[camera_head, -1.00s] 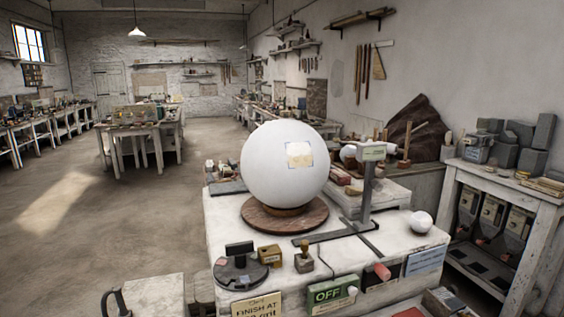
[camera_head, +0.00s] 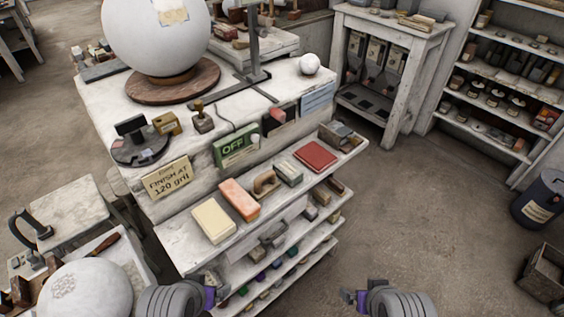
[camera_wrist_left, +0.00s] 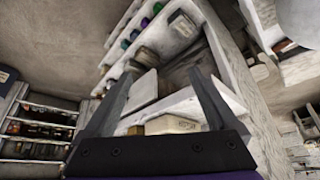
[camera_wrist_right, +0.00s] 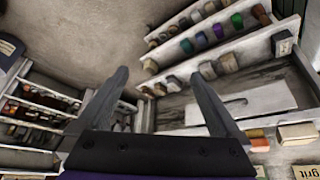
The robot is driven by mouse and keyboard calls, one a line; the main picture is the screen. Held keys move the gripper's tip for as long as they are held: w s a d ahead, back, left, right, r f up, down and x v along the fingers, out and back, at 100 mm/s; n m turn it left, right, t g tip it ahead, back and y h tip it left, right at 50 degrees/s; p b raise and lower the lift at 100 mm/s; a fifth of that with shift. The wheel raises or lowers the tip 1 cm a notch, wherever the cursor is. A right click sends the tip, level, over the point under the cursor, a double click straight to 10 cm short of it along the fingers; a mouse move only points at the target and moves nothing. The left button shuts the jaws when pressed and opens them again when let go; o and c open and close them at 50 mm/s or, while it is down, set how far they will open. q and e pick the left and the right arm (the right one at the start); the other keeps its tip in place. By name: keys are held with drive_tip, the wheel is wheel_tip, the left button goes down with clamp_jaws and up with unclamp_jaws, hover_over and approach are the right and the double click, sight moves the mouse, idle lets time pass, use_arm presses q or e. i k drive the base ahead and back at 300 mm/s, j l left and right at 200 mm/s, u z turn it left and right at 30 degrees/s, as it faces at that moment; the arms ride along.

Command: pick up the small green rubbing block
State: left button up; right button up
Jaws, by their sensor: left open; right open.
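Small coloured rubbing blocks line the lower shelves under the white workbench. A small green block (camera_wrist_right: 237,20) stands among them on an upper shelf in the right wrist view, beside a purple one (camera_wrist_right: 218,30). In the left wrist view a green block (camera_wrist_left: 125,43) shows near the shelf edge. In the head view these blocks are too small to tell apart surely. My left gripper (camera_head: 218,290) is open and empty at the bottom, near the left end of the lower shelves. My right gripper (camera_head: 347,296) is open and empty over the floor, right of the shelves.
The upper shelf holds a cream block (camera_head: 214,221), an orange block (camera_head: 239,199) and a red pad (camera_head: 315,155). A large white sphere (camera_head: 155,35) sits on the workbench. Another sphere (camera_head: 85,292) is at lower left. A dark bin (camera_head: 541,200) stands right; the floor between is clear.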

sight(288, 173)
drive_tip(key=i+l+u, duration=0.25)
drive_tip(key=l, duration=0.4)
drive_tip(key=i+l+u, duration=0.25)
drive_tip(key=l, duration=0.4)
drive_tip(key=l+u, duration=0.25)
drive_tip(key=l, duration=0.4)
drive_tip(key=i+l+u, duration=0.1)
drive_tip(key=l+u, duration=0.15)
drive_tip(key=l, duration=0.5)
